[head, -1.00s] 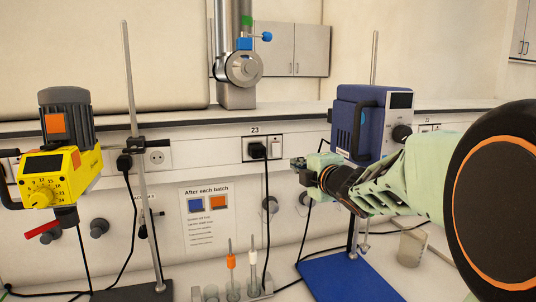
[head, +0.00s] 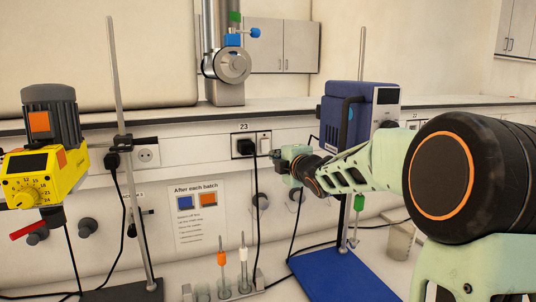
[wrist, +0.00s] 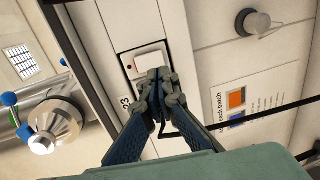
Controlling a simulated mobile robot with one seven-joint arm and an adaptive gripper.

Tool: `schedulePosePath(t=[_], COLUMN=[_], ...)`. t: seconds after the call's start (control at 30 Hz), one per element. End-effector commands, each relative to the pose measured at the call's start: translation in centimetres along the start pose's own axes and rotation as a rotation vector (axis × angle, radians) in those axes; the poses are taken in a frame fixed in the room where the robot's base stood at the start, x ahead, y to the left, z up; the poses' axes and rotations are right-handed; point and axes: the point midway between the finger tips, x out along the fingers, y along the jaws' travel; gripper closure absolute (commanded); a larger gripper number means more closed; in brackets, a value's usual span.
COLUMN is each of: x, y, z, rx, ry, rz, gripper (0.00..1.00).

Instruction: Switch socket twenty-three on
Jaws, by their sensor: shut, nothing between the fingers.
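Socket 23 (head: 234,147) is a panel on the wall trunking, under a label reading 23, with a black plug (head: 246,147) in it and a white rocker switch (head: 264,143) on its right. In the wrist view the switch (wrist: 150,60) shows just beyond my fingertips, beside a small dark dot. My gripper (head: 277,157) is shut and empty, just right of and slightly below the switch. In the wrist view my gripper (wrist: 158,76) overlaps the switch's near edge; I cannot tell whether it touches. The fingers hide most of the plug there.
A yellow stirrer (head: 45,172) on a stand is at the left. A blue device (head: 350,125) stands close behind my arm, above a blue base plate (head: 345,278). The plug's black cable hangs down past a rack of tubes (head: 235,292). A notice (head: 199,212) is below.

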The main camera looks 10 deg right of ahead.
Motion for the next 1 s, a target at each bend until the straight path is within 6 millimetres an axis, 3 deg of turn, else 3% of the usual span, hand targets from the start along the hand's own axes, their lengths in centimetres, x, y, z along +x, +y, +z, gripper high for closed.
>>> schedulePosePath(t=[0.2, 0.4, 1.0], x=[3.4, 5.2, 5.9], y=[0.1, 0.1, -0.3], z=[-0.1, -0.1, 0.0], rx=[0.002, 0.001, -0.001], ry=[0.002, 0.001, 0.000], rz=[0.000, 0.000, 0.007], gripper=[1.00, 1.00, 1.00])
